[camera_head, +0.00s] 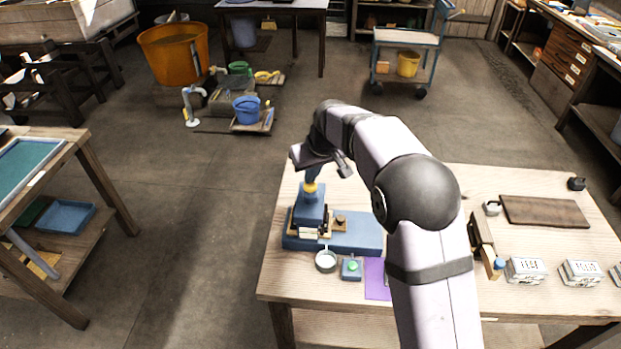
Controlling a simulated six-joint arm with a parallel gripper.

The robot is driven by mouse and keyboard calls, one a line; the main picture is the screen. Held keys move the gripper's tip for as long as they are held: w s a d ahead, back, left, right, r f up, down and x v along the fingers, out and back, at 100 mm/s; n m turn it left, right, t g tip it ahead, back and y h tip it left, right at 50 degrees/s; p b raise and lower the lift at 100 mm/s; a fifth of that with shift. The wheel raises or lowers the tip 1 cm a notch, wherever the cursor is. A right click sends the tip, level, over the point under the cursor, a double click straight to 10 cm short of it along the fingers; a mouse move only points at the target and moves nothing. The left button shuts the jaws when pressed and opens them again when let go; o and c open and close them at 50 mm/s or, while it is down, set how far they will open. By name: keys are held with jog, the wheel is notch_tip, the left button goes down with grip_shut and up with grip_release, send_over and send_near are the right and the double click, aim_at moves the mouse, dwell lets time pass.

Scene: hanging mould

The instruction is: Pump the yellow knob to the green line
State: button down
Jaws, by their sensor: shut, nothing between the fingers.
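The yellow knob (310,188) sits on top of a blue block (308,212), part of a blue device whose long base (354,238) lies on the wooden table. My gripper (312,177) is shut and points down directly over the knob. Its tips are at or just above the knob's top; I cannot tell whether they touch. The head view is too small to make out a green line on the device. My arm comes in from the lower right and hides part of the table.
In front of the device are a small round pan (326,261), a small blue box with a green button (352,267) and a purple sheet (375,279). Labelled tins (525,270) and a brown board (544,211) lie to the right.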

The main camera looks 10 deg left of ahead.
jog(key=shift+r+p, duration=0.6)
jog(key=shift+f, duration=0.2)
jog(key=shift+f+b, duration=0.75)
jog(key=shift+f, duration=0.2)
jog(key=shift+r+p, duration=0.8)
jog(key=shift+r, duration=0.3)
jog(key=shift+r+p, duration=0.5)
jog(key=shift+p, duration=0.05)
jog(key=shift+f, duration=0.2)
